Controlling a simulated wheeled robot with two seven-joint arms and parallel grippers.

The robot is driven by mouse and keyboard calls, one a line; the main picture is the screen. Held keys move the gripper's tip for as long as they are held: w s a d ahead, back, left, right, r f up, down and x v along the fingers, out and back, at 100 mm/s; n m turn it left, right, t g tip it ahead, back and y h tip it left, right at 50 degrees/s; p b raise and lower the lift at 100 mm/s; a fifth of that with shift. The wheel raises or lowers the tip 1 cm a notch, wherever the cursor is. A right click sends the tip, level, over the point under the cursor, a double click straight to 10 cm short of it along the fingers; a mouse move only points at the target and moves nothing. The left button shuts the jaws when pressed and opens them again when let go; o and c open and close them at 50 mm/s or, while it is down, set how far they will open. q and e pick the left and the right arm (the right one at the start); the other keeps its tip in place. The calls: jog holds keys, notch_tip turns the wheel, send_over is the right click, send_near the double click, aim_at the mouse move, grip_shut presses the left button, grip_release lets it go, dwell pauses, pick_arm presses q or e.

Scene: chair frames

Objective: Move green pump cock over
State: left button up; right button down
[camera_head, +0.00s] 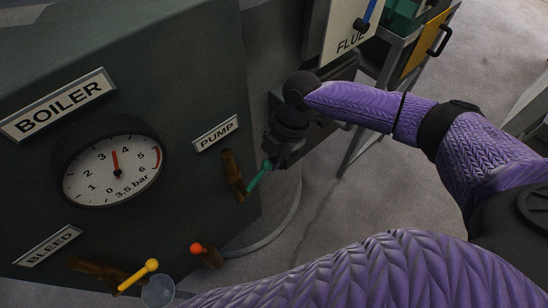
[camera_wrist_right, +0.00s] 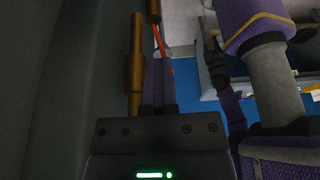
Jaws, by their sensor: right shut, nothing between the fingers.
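The green pump cock (camera_head: 258,178) is a thin green lever on a brass pipe (camera_head: 232,172) under the PUMP label (camera_head: 216,133). It slants up to the right from the pipe. My right gripper (camera_head: 278,162) is shut and empty, right at the lever's upper end in the head view; I cannot tell whether they touch. In the right wrist view its shut fingers (camera_wrist_right: 160,85) are beside a vertical brass pipe (camera_wrist_right: 135,65); no green shows there. My left gripper is not in view.
A clear round cup (camera_head: 158,292) is below the yellow lever. A FLUE panel (camera_head: 348,30) stands behind my right arm. Grey floor is open at right.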

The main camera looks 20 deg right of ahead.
jog(key=shift+w+d+f+b, duration=0.1)
jog(key=shift+d+f+b, duration=0.2)
jog(key=shift+f+b, duration=0.2)
jog(key=shift+w+d+f+b, duration=0.1)
jog(key=shift+d+f+b, duration=0.15)
jog(key=shift+f+b, duration=0.2)
